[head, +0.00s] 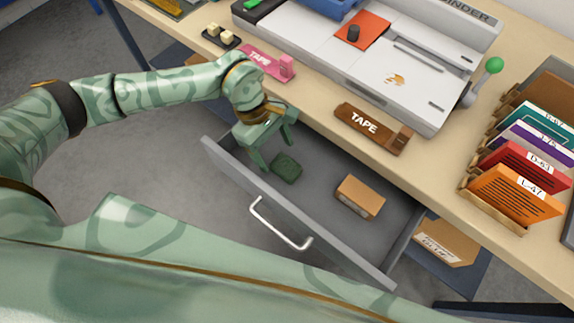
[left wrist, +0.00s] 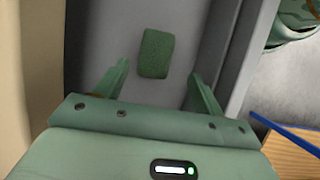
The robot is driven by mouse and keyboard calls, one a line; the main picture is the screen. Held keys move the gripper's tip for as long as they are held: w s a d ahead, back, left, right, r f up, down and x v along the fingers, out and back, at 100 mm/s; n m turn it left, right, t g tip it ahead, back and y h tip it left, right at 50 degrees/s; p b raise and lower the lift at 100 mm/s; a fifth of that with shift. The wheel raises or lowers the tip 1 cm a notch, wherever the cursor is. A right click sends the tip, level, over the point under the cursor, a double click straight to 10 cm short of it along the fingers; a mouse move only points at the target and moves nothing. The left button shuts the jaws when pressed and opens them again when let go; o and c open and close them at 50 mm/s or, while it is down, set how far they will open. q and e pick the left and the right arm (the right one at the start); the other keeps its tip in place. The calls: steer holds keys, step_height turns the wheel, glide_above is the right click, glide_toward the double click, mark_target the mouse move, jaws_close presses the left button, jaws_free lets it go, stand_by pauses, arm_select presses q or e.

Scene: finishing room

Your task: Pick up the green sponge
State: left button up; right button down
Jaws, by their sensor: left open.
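The green sponge (head: 286,168) is a small dark green block lying in the open grey drawer (head: 320,180), towards the drawer's left end. It also shows in the left wrist view (left wrist: 156,54), lying on the drawer floor just beyond my fingertips and between their lines. My left gripper (head: 277,151) is open and empty and reaches down into the drawer, beside the sponge. In the left wrist view its two fingers (left wrist: 160,84) stand well apart, wider than the sponge. My right gripper is not in view.
A brown box (head: 360,197) lies in the drawer right of the sponge. The drawer front (head: 290,210) has a silver handle (head: 280,223). The table edge above bears a pink tape holder (head: 268,63), a brown tape block (head: 371,128), a binder machine (head: 400,75) and file folders (head: 520,165).

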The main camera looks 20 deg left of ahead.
mark_target(286, 165)
arm_select(q)
steer(key=x, duration=0.1)
steer(key=b+x, duration=0.1)
steer(key=x, duration=0.1)
steer(key=b+x, duration=0.1)
steer(key=x, duration=0.1)
steer(key=shift+w+d+f, duration=0.2)
steer(key=shift+w+d, duration=0.15)
steer(key=shift+r, duration=0.1)
steer(key=shift+c, duration=0.6)
steer(key=c, duration=0.9)
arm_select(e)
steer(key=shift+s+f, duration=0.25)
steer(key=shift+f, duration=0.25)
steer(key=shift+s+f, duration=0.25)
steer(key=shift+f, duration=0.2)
